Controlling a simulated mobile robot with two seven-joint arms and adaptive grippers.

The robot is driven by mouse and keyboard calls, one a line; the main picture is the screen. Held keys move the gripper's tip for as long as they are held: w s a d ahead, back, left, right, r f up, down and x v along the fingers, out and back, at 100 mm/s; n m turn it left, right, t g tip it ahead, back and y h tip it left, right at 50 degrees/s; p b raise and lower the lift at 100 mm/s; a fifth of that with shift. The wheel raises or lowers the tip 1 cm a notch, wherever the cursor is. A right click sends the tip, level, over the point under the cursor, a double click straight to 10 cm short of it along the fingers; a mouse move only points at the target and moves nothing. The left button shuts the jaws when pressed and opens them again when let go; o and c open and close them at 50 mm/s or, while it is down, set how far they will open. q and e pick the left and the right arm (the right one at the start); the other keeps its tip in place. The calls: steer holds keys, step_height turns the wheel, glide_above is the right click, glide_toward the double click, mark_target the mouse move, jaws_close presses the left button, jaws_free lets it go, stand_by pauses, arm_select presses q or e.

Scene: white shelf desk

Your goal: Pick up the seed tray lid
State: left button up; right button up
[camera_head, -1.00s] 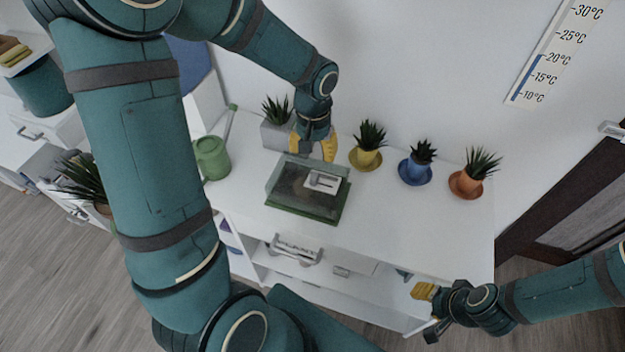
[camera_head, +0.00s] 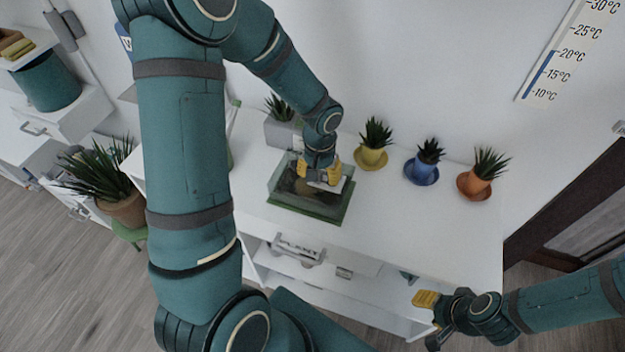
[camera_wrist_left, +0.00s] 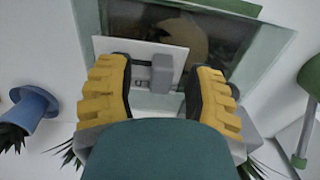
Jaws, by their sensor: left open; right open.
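The seed tray lid (camera_head: 284,188) is a clear box-shaped cover sitting on a green tray base (camera_head: 318,215) on the white desk. In the left wrist view a grey handle (camera_wrist_left: 162,72) stands on a white plate (camera_wrist_left: 135,52) on the lid's top. My left gripper (camera_head: 318,175) is over the top of the lid with its yellow fingers open. In the left wrist view, the open left gripper (camera_wrist_left: 160,85) has the handle between its fingers; I cannot tell whether they touch it. My right gripper (camera_head: 427,319) is open and empty, low at the desk's front right.
Potted plants in yellow (camera_head: 371,157), blue (camera_head: 422,170) and orange (camera_head: 474,184) pots stand along the back. A grey planter (camera_head: 280,132) is behind the lid. My left arm hides most of the green watering can. The desk's right front is clear.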

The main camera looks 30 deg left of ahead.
arm_select(q)
steer(key=shift+r, duration=0.1)
jaws_close()
